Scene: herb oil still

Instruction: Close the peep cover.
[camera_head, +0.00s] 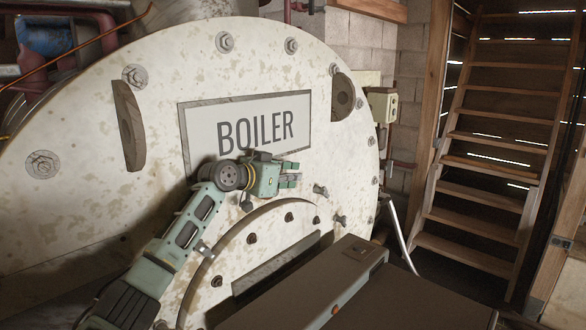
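The boiler front (90,215) is a big, pale, stained round plate with bolts and a "BOILER" sign (250,121). A dark curved opening (130,126) lies left of the sign. A dark recess with a round piece inside (342,97) lies to its upper right. I cannot tell which part is the peep cover. My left gripper (291,174) is in front of the plate, just below the sign, pointing right. Nothing is visible in it, and its finger gap is too small to judge. My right gripper is out of view.
A curved rim with bolts (232,243) and a dark slot surrounds the lower boiler. A dark brown box-like body (335,285) fills the bottom middle. Wooden stairs (490,165) stand at the right. A small beige box (381,105) and pipes are beside the boiler's right edge.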

